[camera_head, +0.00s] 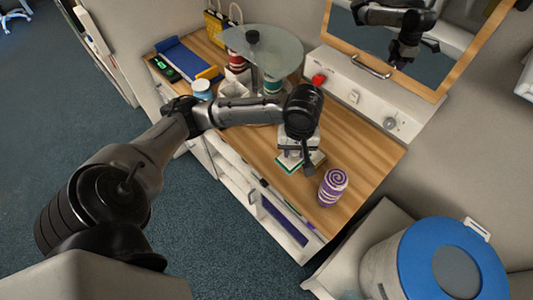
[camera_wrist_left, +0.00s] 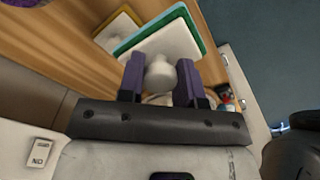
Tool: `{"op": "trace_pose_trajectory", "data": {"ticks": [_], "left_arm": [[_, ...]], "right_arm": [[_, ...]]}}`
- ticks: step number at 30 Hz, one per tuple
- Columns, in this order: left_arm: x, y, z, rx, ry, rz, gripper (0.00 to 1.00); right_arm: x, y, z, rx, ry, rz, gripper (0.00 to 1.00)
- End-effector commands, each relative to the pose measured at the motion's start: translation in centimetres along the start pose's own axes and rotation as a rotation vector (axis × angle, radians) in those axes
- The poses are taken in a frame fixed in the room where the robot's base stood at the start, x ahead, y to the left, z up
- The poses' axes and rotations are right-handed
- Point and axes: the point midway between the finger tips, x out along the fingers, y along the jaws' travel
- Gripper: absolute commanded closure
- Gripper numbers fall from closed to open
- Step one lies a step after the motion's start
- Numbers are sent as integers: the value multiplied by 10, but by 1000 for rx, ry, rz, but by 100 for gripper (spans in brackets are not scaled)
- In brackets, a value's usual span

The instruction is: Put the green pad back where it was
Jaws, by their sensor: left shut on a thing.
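The green pad (camera_wrist_left: 137,37) has a white top, a green edge and a round white knob. In the wrist view my left gripper (camera_wrist_left: 161,80) has its purple fingers on both sides of that knob, shut on it. In the head view my left gripper (camera_head: 309,168) points down over the wooden counter, and the green pad (camera_head: 289,166) shows partly beneath it. A yellow-edged pad (camera_wrist_left: 116,24) with a white top lies beside the green pad in the wrist view. Whether the green pad touches the counter is unclear. My right gripper is not directly in view.
A purple-and-white swirled container (camera_head: 332,188) stands close to the right of the pad. A round glass stand (camera_head: 275,48) and a blue tray (camera_head: 185,59) are at the back left. A mirror (camera_head: 455,40) hangs above the counter; a blue-lidded bin (camera_head: 420,262) is at lower right.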

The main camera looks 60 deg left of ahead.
Motion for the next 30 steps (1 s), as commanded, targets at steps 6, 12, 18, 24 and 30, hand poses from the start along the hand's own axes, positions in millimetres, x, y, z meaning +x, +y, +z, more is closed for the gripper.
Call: {"op": "trace_pose_trajectory", "data": {"ticks": [6,12,18,24,30], "left_arm": [[12,-10,-10,-29,-49,2,90],[37,-36,-37,-29,-50,1,90],[58,-60,-64,-28,-48,3,90],[70,-75,-80,-25,-45,3,90],[75,-78,-84,-23,-44,5,90]], "right_arm": [[4,-1,1,1,0,-1,57],[11,-1,4,0,0,0,57],[14,1,5,-6,-1,4,57],[11,3,4,-10,-2,8,57],[10,2,4,-9,-2,8,57]]}}
